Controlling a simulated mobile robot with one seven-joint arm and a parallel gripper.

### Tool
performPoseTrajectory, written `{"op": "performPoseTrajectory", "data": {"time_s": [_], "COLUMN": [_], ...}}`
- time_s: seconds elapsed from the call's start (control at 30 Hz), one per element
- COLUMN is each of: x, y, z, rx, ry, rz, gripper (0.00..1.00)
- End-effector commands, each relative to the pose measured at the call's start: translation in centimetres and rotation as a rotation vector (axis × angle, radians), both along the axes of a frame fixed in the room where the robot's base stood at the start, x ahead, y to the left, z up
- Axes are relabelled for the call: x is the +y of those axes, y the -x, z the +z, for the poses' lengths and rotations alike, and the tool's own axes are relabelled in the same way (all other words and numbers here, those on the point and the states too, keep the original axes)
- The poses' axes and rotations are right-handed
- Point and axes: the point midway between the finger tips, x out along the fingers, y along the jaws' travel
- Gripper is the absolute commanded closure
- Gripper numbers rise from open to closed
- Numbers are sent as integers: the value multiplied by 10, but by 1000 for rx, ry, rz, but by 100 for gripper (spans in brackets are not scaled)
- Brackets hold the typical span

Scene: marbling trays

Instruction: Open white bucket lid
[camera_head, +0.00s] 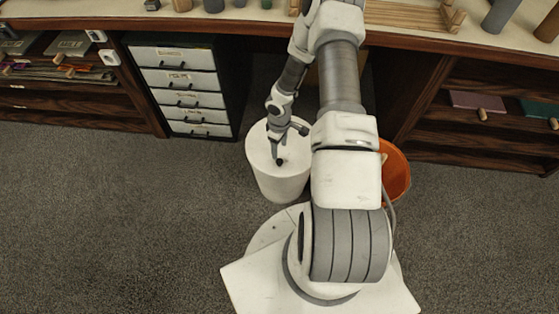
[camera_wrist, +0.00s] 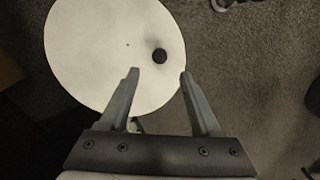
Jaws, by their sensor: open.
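The white bucket (camera_head: 278,186) stands on the carpet under the worktable, with its round white lid (camera_head: 262,147) on top. The lid fills the upper left of the wrist view (camera_wrist: 100,45). It carries a small dark knob (camera_wrist: 160,56), placed off its centre, which also shows in the head view (camera_head: 280,161). My gripper (camera_head: 289,143) is over the lid. In the wrist view my gripper (camera_wrist: 158,72) is open, and the knob shows between the two fingertips, slightly beyond them. I cannot tell the height of the fingertips above the lid.
An orange bucket (camera_head: 396,173) stands to the right, partly hidden by my arm. A white-fronted drawer cabinet (camera_head: 184,85) is behind on the left. Shelves (camera_head: 480,133) are on the right. The carpet (camera_head: 120,220) is clear at left and right.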

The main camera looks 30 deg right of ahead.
Motion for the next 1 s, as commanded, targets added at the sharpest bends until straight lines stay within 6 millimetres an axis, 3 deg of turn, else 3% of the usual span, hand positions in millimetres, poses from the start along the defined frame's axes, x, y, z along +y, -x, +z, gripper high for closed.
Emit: {"op": "performPoseTrajectory", "data": {"time_s": [0.1, 0.33, 0.5, 0.8, 0.83, 1.0], "x": [0, 0, 0, 0, 0, 0], "y": [1, 0, 0, 0, 0, 0], "z": [-31, -67, -79, -81, -81, -81], "rx": [1, 0, 0, 0, 0, 0], "ry": [0, 0, 0, 0, 0, 0], "rz": [0, 0, -1, 0, 0, -1], "gripper": [36, 36, 36, 36, 37, 68]}}
